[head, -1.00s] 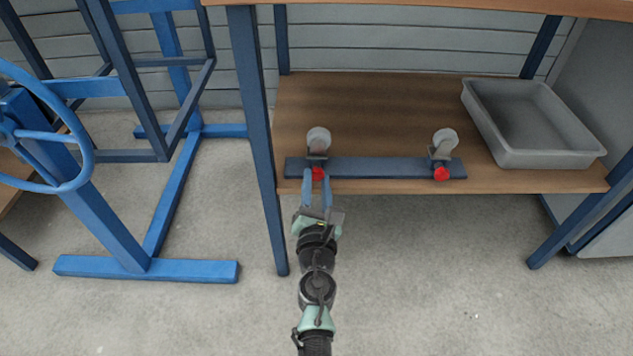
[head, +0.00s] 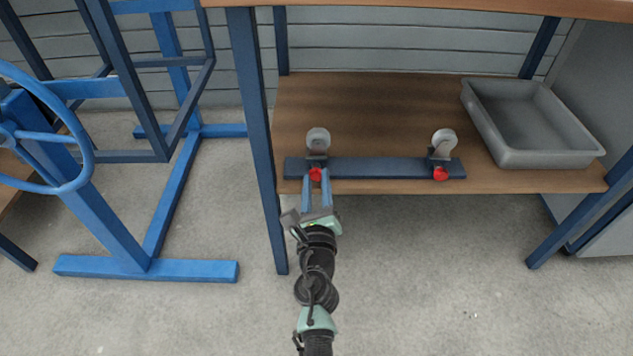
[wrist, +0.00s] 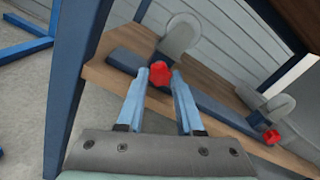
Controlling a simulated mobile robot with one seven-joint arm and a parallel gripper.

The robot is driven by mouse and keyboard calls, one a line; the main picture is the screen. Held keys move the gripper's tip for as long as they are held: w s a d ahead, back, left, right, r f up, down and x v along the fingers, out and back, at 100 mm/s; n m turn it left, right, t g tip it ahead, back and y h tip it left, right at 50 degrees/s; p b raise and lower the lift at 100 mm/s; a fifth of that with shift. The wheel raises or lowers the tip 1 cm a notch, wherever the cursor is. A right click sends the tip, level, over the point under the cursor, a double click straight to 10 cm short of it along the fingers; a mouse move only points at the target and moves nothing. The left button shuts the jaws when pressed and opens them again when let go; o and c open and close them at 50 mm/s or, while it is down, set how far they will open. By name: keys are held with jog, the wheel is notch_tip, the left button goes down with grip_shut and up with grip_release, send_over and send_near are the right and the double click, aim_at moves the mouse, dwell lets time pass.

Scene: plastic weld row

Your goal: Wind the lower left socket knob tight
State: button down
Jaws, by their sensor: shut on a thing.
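The left red knob (head: 315,174) sits on the front of a dark blue bar (head: 380,168), below a grey disc (head: 318,138) in a bracket. My gripper (head: 316,178) reaches in from the front, its two blue fingers shut on this knob. In the wrist view the same red knob (wrist: 160,75) shows between the fingertips of my gripper (wrist: 161,76). A second red knob (head: 440,174) sits at the bar's right end below another grey disc (head: 444,140), away from my gripper.
The bar lies along the front edge of a wooden shelf (head: 370,115). A grey tray (head: 535,160) stands at the shelf's right. A dark table leg (head: 260,150) stands close left of my gripper. A blue frame with a handwheel (head: 80,150) is farther left.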

jog(key=shift+f+n, duration=0.1)
jog(key=shift+n, duration=0.8)
jog(key=c, duration=0.8)
grip_release()
jog(key=shift+c, duration=0.2)
jog(key=shift+s, duration=0.1)
jog(key=s, duration=1.3)
jog(key=shift+w, duration=0.1)
